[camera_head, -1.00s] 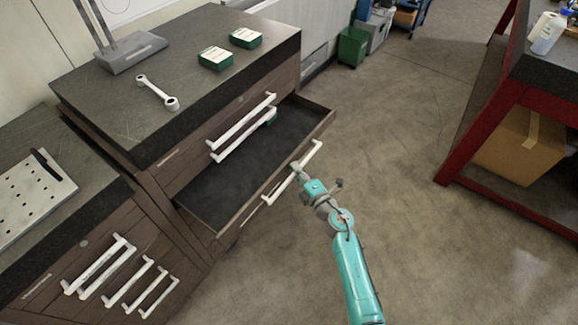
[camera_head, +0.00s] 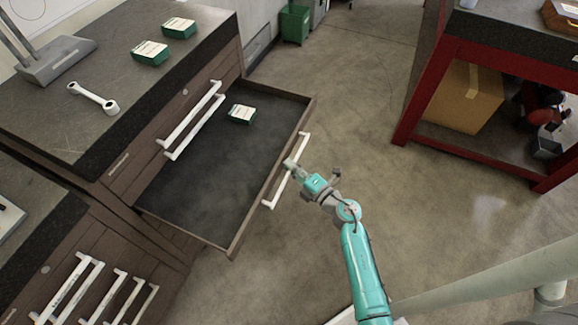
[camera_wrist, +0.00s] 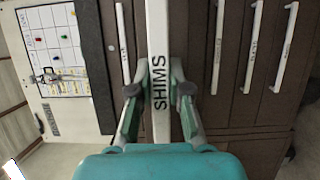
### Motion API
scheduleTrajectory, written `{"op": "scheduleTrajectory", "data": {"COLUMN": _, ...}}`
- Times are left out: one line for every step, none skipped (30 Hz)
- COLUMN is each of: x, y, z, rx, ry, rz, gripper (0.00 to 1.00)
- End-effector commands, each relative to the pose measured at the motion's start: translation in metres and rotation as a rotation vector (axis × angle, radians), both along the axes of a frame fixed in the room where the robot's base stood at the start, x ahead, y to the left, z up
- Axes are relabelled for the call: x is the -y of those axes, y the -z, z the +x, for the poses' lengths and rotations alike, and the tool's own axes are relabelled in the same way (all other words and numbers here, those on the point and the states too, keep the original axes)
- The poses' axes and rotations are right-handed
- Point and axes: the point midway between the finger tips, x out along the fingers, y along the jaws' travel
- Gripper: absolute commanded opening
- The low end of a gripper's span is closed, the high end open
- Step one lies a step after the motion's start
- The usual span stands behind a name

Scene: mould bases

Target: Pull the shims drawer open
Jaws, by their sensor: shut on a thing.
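The shims drawer (camera_head: 222,235) stands pulled well out of the dark cabinet in the head view. A small green box with a white label (camera_head: 241,114) lies inside, toward the back. My gripper (camera_head: 292,165) is at the drawer's white bar handle (camera_head: 277,195). In the wrist view my gripper (camera_wrist: 160,108) has a finger on each side of the white handle (camera_wrist: 158,40), which carries the word SHIMS. The fingers are shut on this handle.
A red-framed bench (camera_head: 412,90) with a cardboard box (camera_head: 462,97) underneath stands at the right. Bare floor (camera_head: 350,110) lies between.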

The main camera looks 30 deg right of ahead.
Motion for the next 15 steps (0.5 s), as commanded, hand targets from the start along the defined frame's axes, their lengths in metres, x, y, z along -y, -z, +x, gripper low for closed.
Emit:
{"op": "scheduleTrajectory", "data": {"x": -0.0002, "y": 0.0015, "z": -0.0006, "rx": -0.002, "ry": 0.000, "rz": 0.001, "gripper": 0.00}}
{"op": "scheduleTrajectory", "data": {"x": -0.0002, "y": 0.0015, "z": -0.0005, "rx": -0.002, "ry": 0.000, "rz": 0.001, "gripper": 0.00}}
{"op": "scheduleTrajectory", "data": {"x": -0.0002, "y": 0.0015, "z": -0.0005, "rx": -0.002, "ry": 0.000, "rz": 0.001, "gripper": 0.00}}
{"op": "scheduleTrajectory", "data": {"x": -0.0002, "y": 0.0015, "z": -0.0004, "rx": -0.002, "ry": 0.000, "rz": 0.001, "gripper": 0.00}}
{"op": "scheduleTrajectory", "data": {"x": -0.0002, "y": 0.0015, "z": -0.0004, "rx": -0.002, "ry": 0.000, "rz": 0.001, "gripper": 0.00}}
{"op": "scheduleTrajectory", "data": {"x": -0.0003, "y": 0.0015, "z": -0.0004, "rx": -0.002, "ry": 0.000, "rz": 0.001, "gripper": 0.27}}
{"op": "scheduleTrajectory", "data": {"x": -0.0002, "y": 0.0014, "z": -0.0003, "rx": -0.002, "ry": 0.000, "rz": 0.001, "gripper": 0.35}}
{"op": "scheduleTrajectory", "data": {"x": -0.0002, "y": 0.0013, "z": -0.0003, "rx": -0.002, "ry": 0.000, "rz": 0.001, "gripper": 0.42}}
{"op": "scheduleTrajectory", "data": {"x": -0.0003, "y": 0.0012, "z": -0.0002, "rx": -0.002, "ry": 0.000, "rz": 0.001, "gripper": 0.44}}
{"op": "scheduleTrajectory", "data": {"x": -0.0003, "y": 0.0010, "z": -0.0002, "rx": -0.002, "ry": 0.000, "rz": 0.001, "gripper": 0.44}}
{"op": "scheduleTrajectory", "data": {"x": -0.0003, "y": 0.0009, "z": -0.0001, "rx": -0.001, "ry": 0.000, "rz": 0.001, "gripper": 0.44}}
{"op": "scheduleTrajectory", "data": {"x": -0.0003, "y": 0.0008, "z": -0.0001, "rx": -0.001, "ry": 0.000, "rz": 0.001, "gripper": 0.44}}
{"op": "scheduleTrajectory", "data": {"x": -0.0002, "y": 0.0007, "z": 0.0000, "rx": -0.001, "ry": 0.000, "rz": 0.001, "gripper": 0.44}}
{"op": "scheduleTrajectory", "data": {"x": -0.0002, "y": 0.0007, "z": 0.0001, "rx": -0.001, "ry": 0.000, "rz": 0.001, "gripper": 0.44}}
{"op": "scheduleTrajectory", "data": {"x": -0.0002, "y": 0.0006, "z": 0.0001, "rx": -0.001, "ry": 0.000, "rz": 0.001, "gripper": 0.44}}
